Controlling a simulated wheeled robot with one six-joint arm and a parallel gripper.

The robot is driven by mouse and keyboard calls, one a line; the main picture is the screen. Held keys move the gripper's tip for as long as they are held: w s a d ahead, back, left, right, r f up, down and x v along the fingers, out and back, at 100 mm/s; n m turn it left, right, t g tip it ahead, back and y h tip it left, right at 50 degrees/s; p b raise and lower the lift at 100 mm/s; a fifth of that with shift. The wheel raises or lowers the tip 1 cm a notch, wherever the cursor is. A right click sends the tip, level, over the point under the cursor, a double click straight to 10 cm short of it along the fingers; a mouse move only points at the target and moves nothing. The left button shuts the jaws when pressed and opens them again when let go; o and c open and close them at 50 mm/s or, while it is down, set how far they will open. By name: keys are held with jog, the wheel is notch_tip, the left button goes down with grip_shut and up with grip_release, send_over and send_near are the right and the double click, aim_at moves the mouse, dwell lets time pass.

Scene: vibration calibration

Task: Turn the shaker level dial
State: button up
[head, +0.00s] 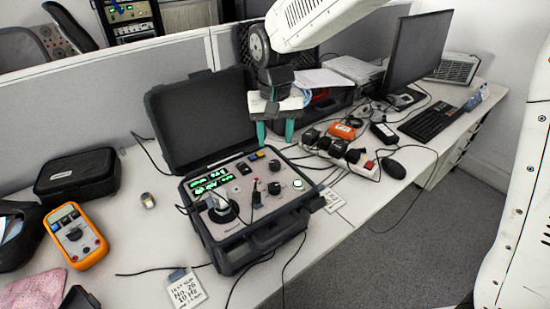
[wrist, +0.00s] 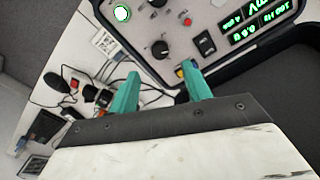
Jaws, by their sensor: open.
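The open black case (head: 262,240) holds a light panel with green displays (head: 208,182), dials and a round green-lit button (head: 298,184). One black dial (head: 274,165) is near the panel's far right; it also shows in the wrist view (wrist: 160,49). Another black dial (head: 274,188) sits nearer the middle. Labels are too small to tell which is the shaker level dial. My gripper (head: 275,131) has teal fingers, spread apart and empty, above the far edge of the panel. In the wrist view my gripper (wrist: 160,78) is apart from the dials.
The raised lid (head: 200,118) stands behind the panel's left. A power strip (head: 345,165) with plugs and cables lies to the right. An orange multimeter (head: 75,236) and a black pouch (head: 77,175) are at left. A cable-fed round sensor (head: 220,208) stands on the panel's left part.

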aim_at(275, 163)
notch_tip(275, 163, down, 8)
jog(key=shift+r, duration=0.15)
dwell(0.3)
